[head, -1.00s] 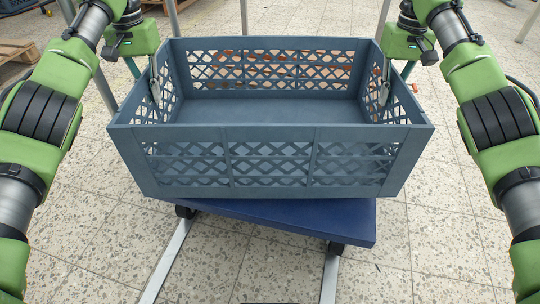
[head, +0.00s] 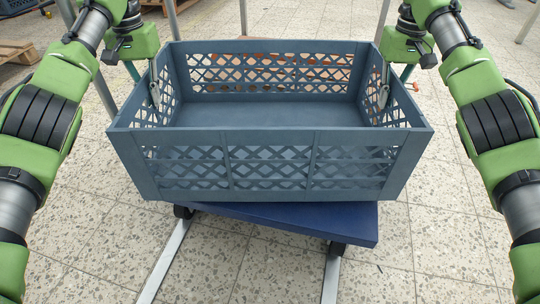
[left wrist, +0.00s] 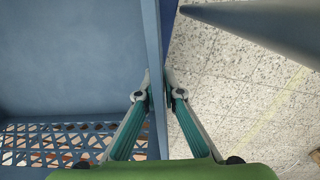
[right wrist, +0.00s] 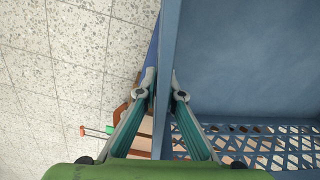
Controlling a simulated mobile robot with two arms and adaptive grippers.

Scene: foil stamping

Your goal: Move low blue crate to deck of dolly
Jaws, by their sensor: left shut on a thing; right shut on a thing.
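The low blue crate (head: 270,160), grey-blue with lattice walls, is empty and about level in the middle of the head view. My left gripper (head: 155,88) is shut on the rim of its left wall; the left wrist view shows the fingers (left wrist: 157,92) on both sides of that wall. My right gripper (head: 384,90) is shut on the right wall, with the fingers (right wrist: 165,90) astride it in the right wrist view. The dolly's dark blue deck (head: 310,222) shows below the crate, turned at an angle to it. I cannot tell whether crate and deck touch.
Metal rails (head: 166,262) run along the floor on both sides below the dolly. Metal posts stand behind the crate. An orange thing (head: 415,87) shows past its right wall. A wooden pallet (head: 18,50) lies at the far left. The tiled floor (head: 450,240) at right is clear.

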